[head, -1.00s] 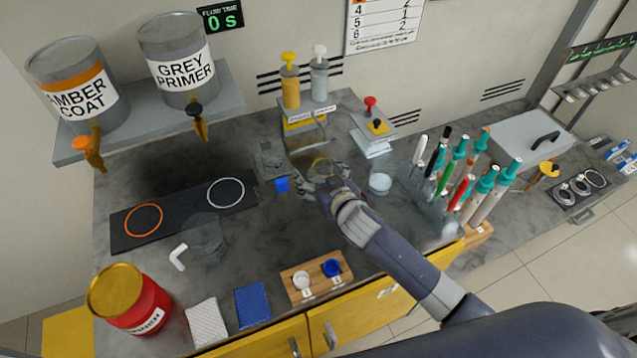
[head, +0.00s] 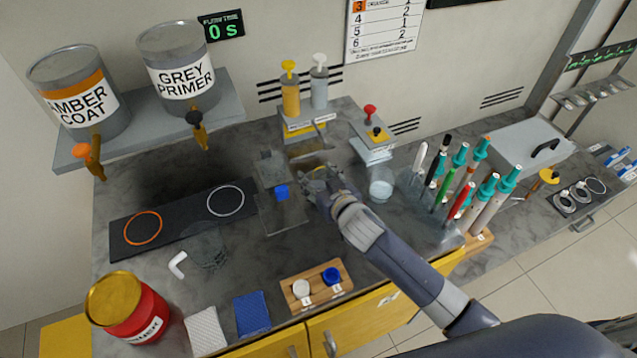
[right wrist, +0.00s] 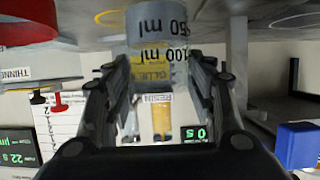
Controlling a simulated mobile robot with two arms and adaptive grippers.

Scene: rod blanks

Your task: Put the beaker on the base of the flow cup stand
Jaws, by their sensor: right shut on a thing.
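The flow cup stand (head: 272,168) is on the grey worktop left of my right gripper, with a blue part low on it. Its flat, see-through base (head: 284,217) reaches towards the front and looks bare. My right gripper (head: 316,182) is shut on the clear beaker just right of the stand. The beaker (right wrist: 157,35) shows between the fingers in the right wrist view, with black ml marks. In the head view the hand hides most of it, and its height above the worktop is hard to tell. My left gripper is not in view.
A clear cup (head: 381,188) and a pen rack (head: 425,195) stand to the right. A clear jug (head: 207,250) is at the left, and a wooden block with two small cups (head: 317,287) is in front. Pump bottles (head: 291,92) stand behind.

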